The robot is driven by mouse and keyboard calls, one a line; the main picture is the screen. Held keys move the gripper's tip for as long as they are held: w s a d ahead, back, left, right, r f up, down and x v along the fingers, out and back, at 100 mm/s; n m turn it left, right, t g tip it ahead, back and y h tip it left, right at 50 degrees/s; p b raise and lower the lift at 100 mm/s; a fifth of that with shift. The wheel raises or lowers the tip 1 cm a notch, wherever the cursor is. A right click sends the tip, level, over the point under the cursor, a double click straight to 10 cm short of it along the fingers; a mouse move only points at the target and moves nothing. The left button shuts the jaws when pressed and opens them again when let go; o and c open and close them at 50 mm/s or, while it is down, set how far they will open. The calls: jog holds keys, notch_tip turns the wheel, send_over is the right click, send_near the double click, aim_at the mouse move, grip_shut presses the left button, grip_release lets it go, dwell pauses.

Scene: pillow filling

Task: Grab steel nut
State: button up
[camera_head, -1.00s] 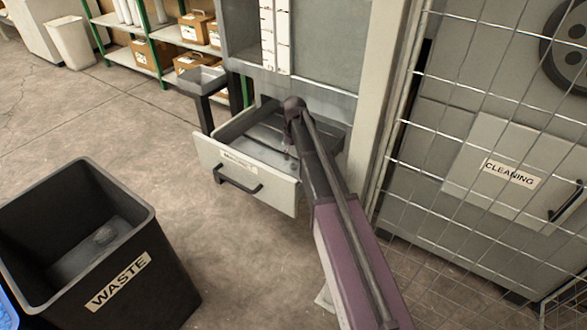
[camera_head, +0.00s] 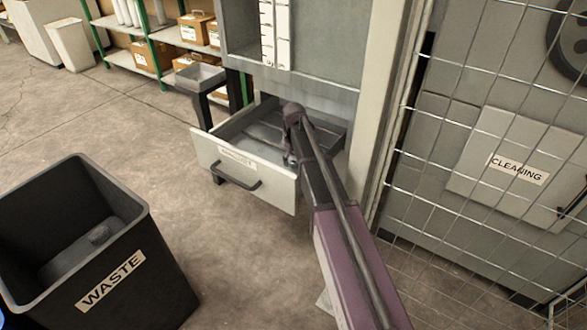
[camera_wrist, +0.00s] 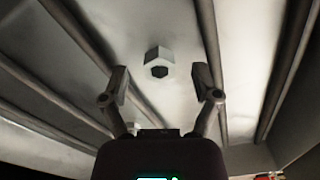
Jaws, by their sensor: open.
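A light grey hexagonal steel nut (camera_wrist: 151,57) with a dark hole shows in the wrist view. It lies on the pale drawer floor, just past the fingertips and a little left of the middle between them. My gripper (camera_wrist: 160,85) is open, with one finger on each side below the nut in the picture, and nothing is between the fingers. In the head view my gripper (camera_head: 290,158) is low over the open drawer (camera_head: 245,178), near its front right part. The nut cannot be made out in the head view.
The drawer has a raised front panel with a dark handle (camera_head: 237,176), side walls, and ribs along its floor (camera_wrist: 205,60). A black waste bin (camera_head: 150,260) stands at the left. A wire mesh fence (camera_head: 480,200) is at the right. A small tray stand (camera_head: 200,78) is behind the drawer.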

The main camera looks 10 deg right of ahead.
jog(key=shift+f, duration=0.45)
dwell(0.3)
grip_shut()
